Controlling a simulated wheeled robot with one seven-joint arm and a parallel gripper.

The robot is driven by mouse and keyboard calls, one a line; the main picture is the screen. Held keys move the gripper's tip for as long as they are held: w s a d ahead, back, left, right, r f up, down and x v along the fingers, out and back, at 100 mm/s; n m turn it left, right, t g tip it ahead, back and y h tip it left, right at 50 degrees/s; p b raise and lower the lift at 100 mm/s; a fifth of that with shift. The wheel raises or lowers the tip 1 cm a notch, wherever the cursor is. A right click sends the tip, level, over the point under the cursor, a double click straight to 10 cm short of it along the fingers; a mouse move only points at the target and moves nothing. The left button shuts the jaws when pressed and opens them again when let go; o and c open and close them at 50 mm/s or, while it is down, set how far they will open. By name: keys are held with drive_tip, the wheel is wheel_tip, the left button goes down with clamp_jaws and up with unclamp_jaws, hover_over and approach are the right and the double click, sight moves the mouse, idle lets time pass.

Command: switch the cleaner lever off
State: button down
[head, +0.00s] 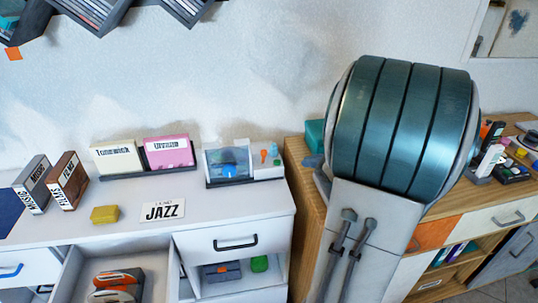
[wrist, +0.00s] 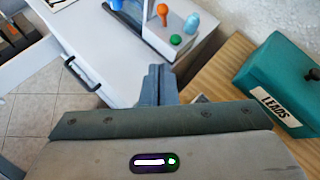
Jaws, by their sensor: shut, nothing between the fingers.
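The cleaner (head: 229,164) stands at the back right corner of the white cabinet top, a clear-fronted box with a blue part inside and a white control block on its right. I cannot tell how the levers are set. My gripper (wrist: 157,76) is shut and empty, its fingertips just below the control block in the wrist view and apart from the levers. In the head view its tips (head: 316,162) show beside my arm, right of the cleaner.
A teal LEADS box (wrist: 275,75) sits on the wooden cabinet to the right. Two card boxes (head: 117,158), a yellow sponge (head: 105,214) and a JAZZ sign (head: 162,210) lie left of the cleaner. A drawer with a black handle (head: 235,245) is below it. Shelves hang above left.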

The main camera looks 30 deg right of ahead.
drive_tip(key=shift+d, duration=0.25)
drive_tip(key=shift+w, duration=0.1)
approach(265, 156)
drive_tip(key=w+f, duration=0.4)
drive_tip(key=shift+w+a, duration=0.4)
drive_tip(key=shift+a, duration=0.1)
drive_tip(key=shift+r+p, duration=0.15)
drive_tip(key=shift+p, duration=0.6)
